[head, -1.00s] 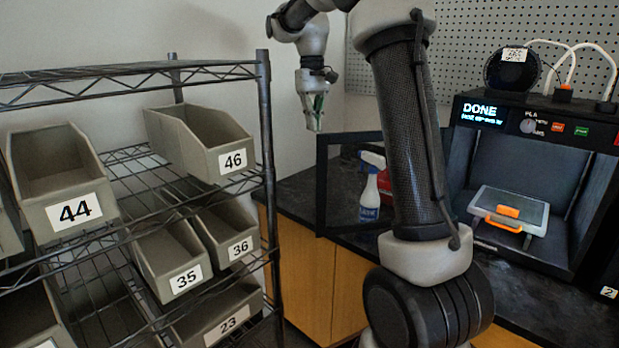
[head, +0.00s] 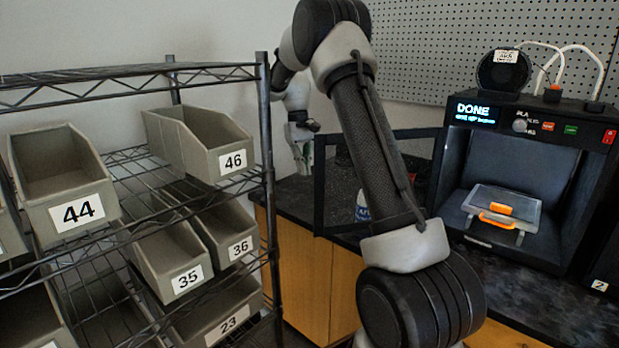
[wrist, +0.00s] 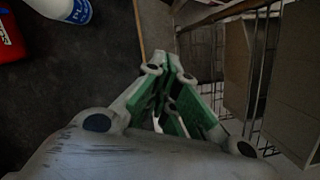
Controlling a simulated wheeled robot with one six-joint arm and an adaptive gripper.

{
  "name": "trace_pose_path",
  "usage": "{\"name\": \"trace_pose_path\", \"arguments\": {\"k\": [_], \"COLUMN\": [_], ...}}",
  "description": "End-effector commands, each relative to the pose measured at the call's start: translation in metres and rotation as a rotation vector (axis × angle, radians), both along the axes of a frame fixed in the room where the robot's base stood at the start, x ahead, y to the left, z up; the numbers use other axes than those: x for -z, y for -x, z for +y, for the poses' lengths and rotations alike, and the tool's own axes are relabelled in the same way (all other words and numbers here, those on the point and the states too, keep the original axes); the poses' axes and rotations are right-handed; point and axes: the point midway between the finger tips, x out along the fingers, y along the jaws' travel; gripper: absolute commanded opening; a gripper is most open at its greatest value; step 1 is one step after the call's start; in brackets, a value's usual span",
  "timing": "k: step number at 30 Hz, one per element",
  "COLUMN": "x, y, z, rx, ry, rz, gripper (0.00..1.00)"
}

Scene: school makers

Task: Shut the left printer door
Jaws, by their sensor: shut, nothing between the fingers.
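The left printer (head: 513,148) stands on the dark counter, with a lit "DONE" display and an open front. Its door (head: 320,185), a black frame with a see-through pane, is swung wide open to the left over the counter. My gripper (head: 304,170) points down just left of the door's free edge, above the counter's left end. It is shut and empty. I cannot tell whether it touches the door. In the wrist view my gripper's green-padded fingers (wrist: 170,65) meet at the tips; the door is not clear there.
A wire shelf (head: 265,120) with numbered grey bins stands close to my gripper's left. A spray bottle (head: 362,208) stands behind my arm, partly hidden; its white body also shows in the wrist view (wrist: 65,8). A print plate with an orange part (head: 500,210) is inside the printer.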

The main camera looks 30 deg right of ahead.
Motion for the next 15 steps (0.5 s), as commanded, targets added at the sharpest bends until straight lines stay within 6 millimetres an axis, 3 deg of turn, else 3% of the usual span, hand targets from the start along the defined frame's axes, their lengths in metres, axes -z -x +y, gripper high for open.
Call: {"name": "trace_pose_path", "arguments": {"k": [2,9,15], "x": [0.016,0.016,0.017], "y": [0.005,0.036,0.044], "z": [0.0,0.002,0.003], "rx": [0.0,0.0,0.0], "ry": [0.0,0.0,0.0], "rz": [0.003,0.0,-0.001], "gripper": [0.0,0.0,0.0]}}
